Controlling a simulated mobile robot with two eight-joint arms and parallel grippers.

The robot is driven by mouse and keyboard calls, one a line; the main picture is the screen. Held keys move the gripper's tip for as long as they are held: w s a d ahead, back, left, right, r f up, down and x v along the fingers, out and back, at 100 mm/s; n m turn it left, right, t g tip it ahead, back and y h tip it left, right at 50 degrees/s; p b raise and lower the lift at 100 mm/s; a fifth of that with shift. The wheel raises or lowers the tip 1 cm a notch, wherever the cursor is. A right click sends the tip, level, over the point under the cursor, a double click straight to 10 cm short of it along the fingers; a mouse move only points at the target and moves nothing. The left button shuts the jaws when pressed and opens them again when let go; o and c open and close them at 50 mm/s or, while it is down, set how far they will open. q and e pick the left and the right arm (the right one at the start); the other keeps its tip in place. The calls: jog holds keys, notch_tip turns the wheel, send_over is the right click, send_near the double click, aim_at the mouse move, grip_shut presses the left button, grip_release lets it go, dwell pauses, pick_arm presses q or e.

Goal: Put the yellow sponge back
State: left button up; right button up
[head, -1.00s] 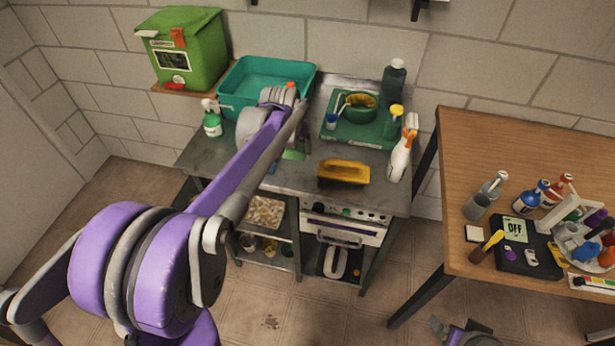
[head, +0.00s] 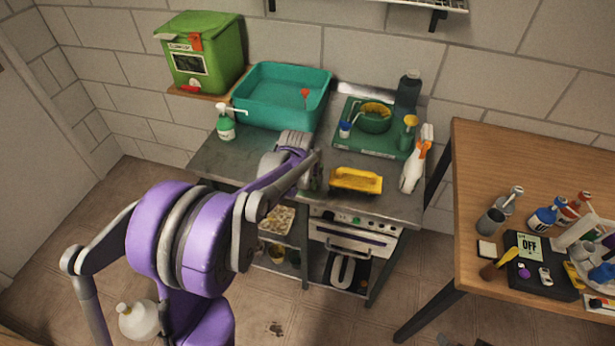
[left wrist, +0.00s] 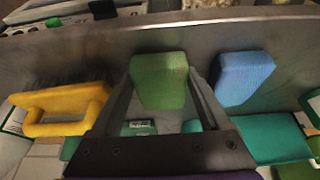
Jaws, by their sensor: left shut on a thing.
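My left gripper (left wrist: 160,92) is shut on a green sponge-like block (left wrist: 160,78), which sits between its fingers in the left wrist view. A blue sponge-like block (left wrist: 244,78) lies on the metal bench just to the right of the fingers there. I see no plainly yellow sponge. A yellow-handled brush (head: 356,180) lies near the bench's front edge; its handle shows left of the gripper in the left wrist view (left wrist: 62,100). In the head view my left arm hides most of the gripper and the blocks. My right gripper is not in view.
A cluttered wooden table (head: 490,150) stands at right. Bare floor lies between them.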

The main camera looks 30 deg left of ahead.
pick_arm(q)
jog(key=shift+f, duration=0.2)
jog(key=o, duration=1.2)
jog(key=shift+c, duration=0.2)
jog(key=shift+r, duration=0.45)
jog(key=v, duration=1.1)
jog(key=s+d+f+m, duration=0.1)
jog(key=s+d+f, duration=0.1)
jog(key=s+d, duration=0.4)
jog(key=s+d+f+m+t+h, duration=0.1)
jog(key=s+d+f, duration=0.2)
jog(key=s+d, duration=0.4)
jog(key=s+p, duration=0.1)
jog(key=s, duration=0.7)
jog(key=shift+s+d+m, duration=0.25)
jog(key=shift+s+m, duration=0.05)
